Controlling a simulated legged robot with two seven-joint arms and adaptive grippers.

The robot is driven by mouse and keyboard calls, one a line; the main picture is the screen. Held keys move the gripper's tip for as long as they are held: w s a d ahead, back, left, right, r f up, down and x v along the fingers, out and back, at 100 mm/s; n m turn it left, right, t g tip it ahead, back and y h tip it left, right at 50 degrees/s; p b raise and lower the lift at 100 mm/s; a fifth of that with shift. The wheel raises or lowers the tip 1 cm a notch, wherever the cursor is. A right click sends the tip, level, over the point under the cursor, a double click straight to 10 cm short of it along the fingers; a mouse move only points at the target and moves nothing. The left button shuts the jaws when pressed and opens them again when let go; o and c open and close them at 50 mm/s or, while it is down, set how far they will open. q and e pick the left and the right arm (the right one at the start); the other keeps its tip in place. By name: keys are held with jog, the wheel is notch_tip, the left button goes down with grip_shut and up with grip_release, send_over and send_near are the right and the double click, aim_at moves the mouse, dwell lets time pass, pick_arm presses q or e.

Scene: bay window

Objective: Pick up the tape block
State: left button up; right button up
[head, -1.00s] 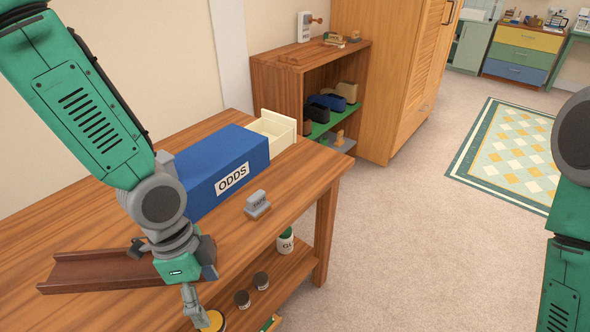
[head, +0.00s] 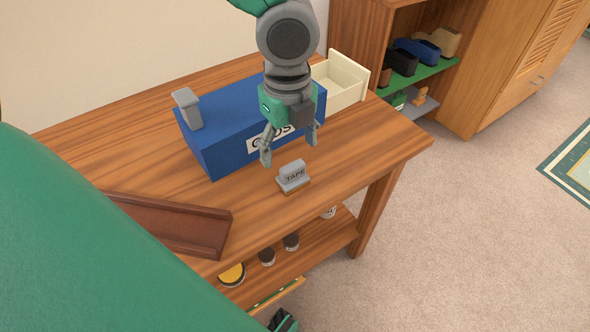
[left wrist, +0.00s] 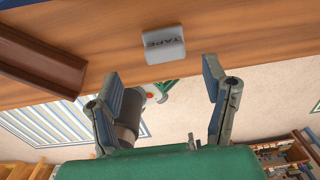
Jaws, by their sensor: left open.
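The tape block (head: 292,176) is a small grey block marked TAPE on a wooden base. It stands upright on the wooden table near its front edge, in front of the blue ODDS box. My left gripper (head: 289,150) is open, pointing down just above and behind the block, with its fingers apart and nothing between them. In the left wrist view the tape block (left wrist: 164,44) lies beyond the open left gripper (left wrist: 160,80), roughly centred between the fingertips and clear of them. My right gripper cannot be made out.
The blue box (head: 222,150) stands close behind the gripper, with a grey upright piece (head: 187,108) on it and a cream open drawer (head: 340,82) at its right. A brown tray (head: 172,225) lies left of the block. Jars (head: 291,241) stand on the lower shelf.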

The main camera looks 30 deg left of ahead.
aim_at(293, 165)
pick_arm(q)
jog(key=f+b, duration=0.1)
jog(key=f, duration=0.1)
jog(key=f+b, duration=0.1)
jog(key=f, duration=0.1)
jog(key=f+b, duration=0.1)
jog(key=f, duration=0.1)
jog(key=shift+w+d+f, duration=0.1)
jog(key=shift+w+f, duration=0.15)
jog(key=shift+w, duration=0.05)
jog(key=shift+r, duration=0.1)
jog(key=c, duration=1.3)
